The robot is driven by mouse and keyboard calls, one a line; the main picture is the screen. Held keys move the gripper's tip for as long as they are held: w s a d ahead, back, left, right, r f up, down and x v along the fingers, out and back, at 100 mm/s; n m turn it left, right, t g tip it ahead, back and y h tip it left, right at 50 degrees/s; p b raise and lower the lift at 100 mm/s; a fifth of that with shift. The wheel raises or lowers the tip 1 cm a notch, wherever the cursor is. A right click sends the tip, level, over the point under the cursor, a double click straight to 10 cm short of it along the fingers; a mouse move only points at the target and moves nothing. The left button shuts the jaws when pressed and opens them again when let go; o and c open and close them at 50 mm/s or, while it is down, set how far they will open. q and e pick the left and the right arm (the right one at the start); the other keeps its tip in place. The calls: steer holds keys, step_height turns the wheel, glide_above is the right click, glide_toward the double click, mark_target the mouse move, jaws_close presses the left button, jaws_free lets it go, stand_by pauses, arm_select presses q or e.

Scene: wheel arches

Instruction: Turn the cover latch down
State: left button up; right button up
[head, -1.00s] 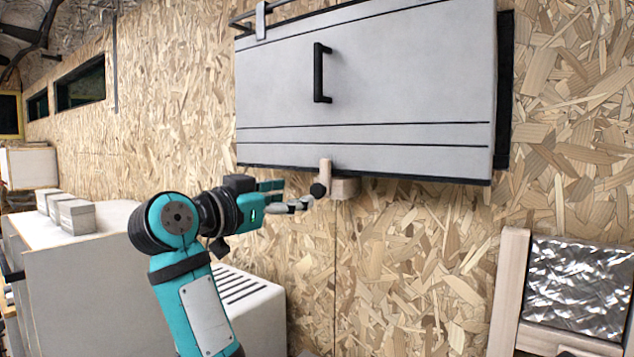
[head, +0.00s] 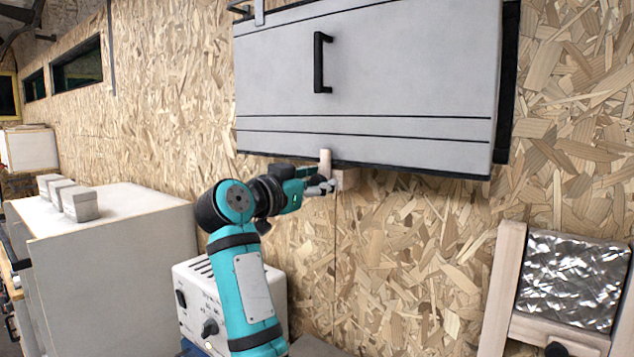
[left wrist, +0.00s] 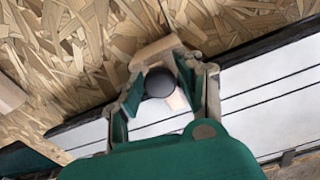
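The cover (head: 400,85) is a large pale grey panel with black lines, high on the chipboard wall. The cover latch (head: 325,160) is a small pale wooden bar at the cover's lower edge, pointing up over it, next to a wooden block (head: 347,179). My left gripper (head: 323,186) is at the latch, its fingers partly hiding the lower end. In the left wrist view the green fingers (left wrist: 163,88) stand apart on either side of the latch's round dark knob (left wrist: 158,83), with small gaps visible. Contact with the bar cannot be told. My right gripper is out of view.
A black handle (head: 321,62) sits on the cover. A grey cabinet (head: 110,245) with small blocks (head: 78,203) on top stands at left. A white box with knobs (head: 190,308) is behind my left arm. A wood-framed metal panel (head: 573,280) is at right.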

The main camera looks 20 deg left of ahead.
arm_select(q)
jaws_close()
